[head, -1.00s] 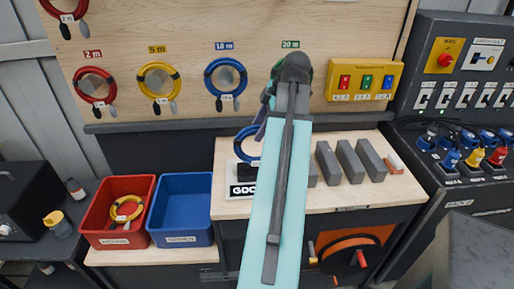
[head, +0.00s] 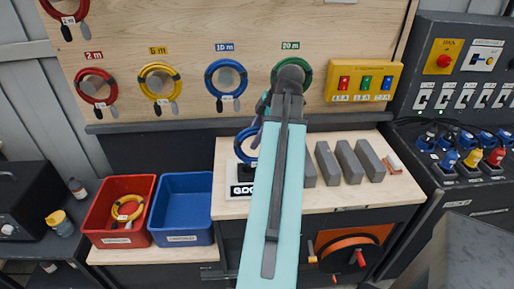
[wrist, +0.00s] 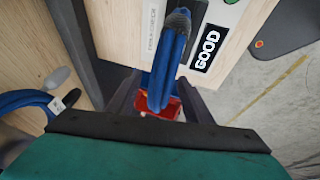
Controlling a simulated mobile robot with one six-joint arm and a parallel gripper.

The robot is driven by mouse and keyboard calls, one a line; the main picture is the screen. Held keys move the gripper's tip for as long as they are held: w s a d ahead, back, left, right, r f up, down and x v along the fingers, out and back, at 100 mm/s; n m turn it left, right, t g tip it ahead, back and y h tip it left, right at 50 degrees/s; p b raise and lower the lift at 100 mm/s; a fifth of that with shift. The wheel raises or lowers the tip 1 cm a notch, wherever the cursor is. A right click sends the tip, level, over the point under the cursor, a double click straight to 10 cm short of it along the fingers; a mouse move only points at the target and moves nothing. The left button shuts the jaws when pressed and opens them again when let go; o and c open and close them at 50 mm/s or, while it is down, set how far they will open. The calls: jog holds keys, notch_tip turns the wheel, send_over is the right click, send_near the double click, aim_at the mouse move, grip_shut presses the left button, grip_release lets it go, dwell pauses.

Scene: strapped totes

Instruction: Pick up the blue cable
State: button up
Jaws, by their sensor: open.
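A blue cable coil (head: 243,146) stands upright on a dark holder by the "GOOD" plate on the workbench, partly hidden behind my arm. In the wrist view its blue strands (wrist: 168,55) run down between my two dark fingers. My gripper (wrist: 160,98) is open, with a finger on each side of the strands; I cannot tell whether either touches. In the head view my gripper is mostly hidden behind my arm, just above and right of the coil. Another blue cable (head: 208,77) hangs on the board under the "10 m" label, and also shows in the wrist view (wrist: 28,98).
Red (head: 103,80), yellow (head: 143,82) and green (head: 306,72) coils hang on the board. Left of the bench stand a red bin (head: 118,240) holding a yellow coil and an empty blue bin (head: 183,238). Grey blocks (head: 350,162) stand on the right of the bench.

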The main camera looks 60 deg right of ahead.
jog(key=shift+x, duration=1.15)
grip_shut()
dwell(1.0)
